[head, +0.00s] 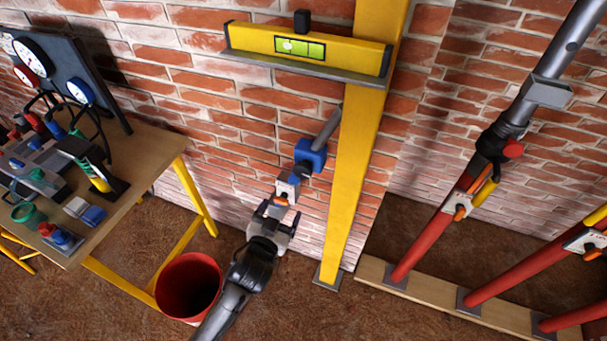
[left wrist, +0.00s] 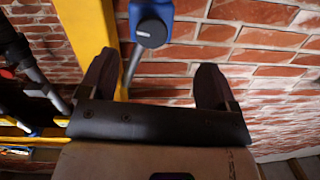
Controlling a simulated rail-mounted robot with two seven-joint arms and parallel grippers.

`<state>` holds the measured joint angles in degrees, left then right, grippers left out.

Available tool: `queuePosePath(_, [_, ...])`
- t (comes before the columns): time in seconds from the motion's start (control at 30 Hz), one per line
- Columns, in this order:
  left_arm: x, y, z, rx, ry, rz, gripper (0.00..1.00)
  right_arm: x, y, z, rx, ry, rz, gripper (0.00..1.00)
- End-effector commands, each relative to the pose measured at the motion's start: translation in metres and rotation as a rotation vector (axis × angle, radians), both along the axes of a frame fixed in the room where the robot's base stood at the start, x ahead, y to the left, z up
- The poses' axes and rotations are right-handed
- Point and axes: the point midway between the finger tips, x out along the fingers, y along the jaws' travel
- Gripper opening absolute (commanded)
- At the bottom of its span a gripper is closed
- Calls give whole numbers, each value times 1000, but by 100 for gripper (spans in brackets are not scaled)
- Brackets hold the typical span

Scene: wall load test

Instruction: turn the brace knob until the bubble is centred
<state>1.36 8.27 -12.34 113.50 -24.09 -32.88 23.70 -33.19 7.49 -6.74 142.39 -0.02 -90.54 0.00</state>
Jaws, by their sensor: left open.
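A yellow spirit level (head: 345,52) rests on a grey shelf against the yellow post (head: 360,160). Its green vial (head: 316,49) shows a pale bubble (head: 288,45) towards the left end, off the middle. Below, a grey brace tube (head: 328,127) runs from the post to a blue block. The dark round brace knob (head: 305,168) is on this block; it also shows in the left wrist view (left wrist: 152,33). My left gripper (head: 277,211) is open below the knob. In the left wrist view the knob lies beyond the gap between the fingers, apparently untouched. My right gripper is out of view.
A wooden bench (head: 150,150) with gauges and tools stands at the left. A red bucket (head: 188,285) is on the floor beside my left arm. Red props (head: 430,240) stand on a wooden floor board at the right. The brick wall is close behind the post.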

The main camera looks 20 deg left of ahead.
Motion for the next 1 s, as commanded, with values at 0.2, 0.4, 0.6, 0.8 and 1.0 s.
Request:
queuePosePath(0.2, [3,-9,16,-103,-99,-49,83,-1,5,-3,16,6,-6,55])
queuePosePath(0.4, [25,-9,15,-117,-97,-46,83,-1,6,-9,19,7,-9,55])
queuePosePath(0.6, [63,-9,14,-116,-96,-45,83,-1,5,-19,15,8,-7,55])
queuePosePath(0.8, [98,-11,14,-116,-95,-46,83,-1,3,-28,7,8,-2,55])
queuePosePath(1.0, [123,-11,14,-117,-94,-45,83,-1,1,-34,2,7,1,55])
